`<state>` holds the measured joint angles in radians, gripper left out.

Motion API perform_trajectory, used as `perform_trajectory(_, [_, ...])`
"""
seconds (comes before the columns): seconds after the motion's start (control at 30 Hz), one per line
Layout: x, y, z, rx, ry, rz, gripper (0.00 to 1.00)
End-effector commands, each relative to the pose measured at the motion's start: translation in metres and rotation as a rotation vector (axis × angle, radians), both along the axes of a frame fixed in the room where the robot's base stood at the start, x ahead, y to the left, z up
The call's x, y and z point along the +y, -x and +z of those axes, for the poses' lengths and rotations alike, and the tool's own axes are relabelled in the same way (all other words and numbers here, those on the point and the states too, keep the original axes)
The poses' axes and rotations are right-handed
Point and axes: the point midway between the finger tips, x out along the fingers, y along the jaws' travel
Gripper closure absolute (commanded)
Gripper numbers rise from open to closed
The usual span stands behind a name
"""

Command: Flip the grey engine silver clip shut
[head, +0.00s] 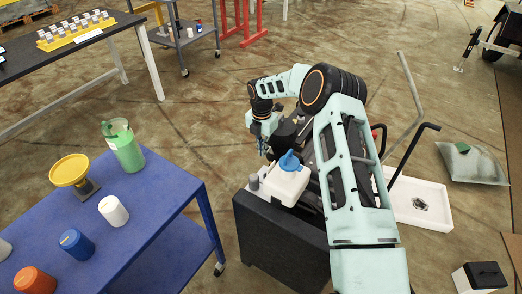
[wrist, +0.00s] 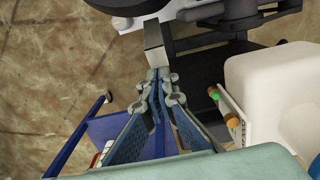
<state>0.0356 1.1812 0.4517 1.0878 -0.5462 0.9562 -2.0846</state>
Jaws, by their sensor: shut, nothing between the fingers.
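My gripper (wrist: 158,78) is shut and empty, its blue-grey fingers together in the wrist view. Just beyond the fingertips is a short, flat silver-grey piece (wrist: 156,42), which looks like the clip. It stands out from a dark round engine part (wrist: 122,6). I cannot tell whether the fingertips touch it or how far open it is. In the head view my gripper (head: 268,140) is at the far left side of the dark engine (head: 316,150), and the clip cannot be made out there.
A white tank with a blue cap (head: 289,182) stands on the near part of the engine, close to my arm. A white tray (head: 432,203) lies on the floor at right.

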Motion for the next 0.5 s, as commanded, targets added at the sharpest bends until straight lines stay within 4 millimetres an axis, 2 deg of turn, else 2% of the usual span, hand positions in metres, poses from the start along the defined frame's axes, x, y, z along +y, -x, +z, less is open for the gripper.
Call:
perform_trajectory(0.27, [-0.009,-0.013,0.008,0.015,-0.01,0.0,1.0])
perform_trajectory(0.5, [-0.009,-0.013,0.01,0.016,-0.01,0.001,1.0])
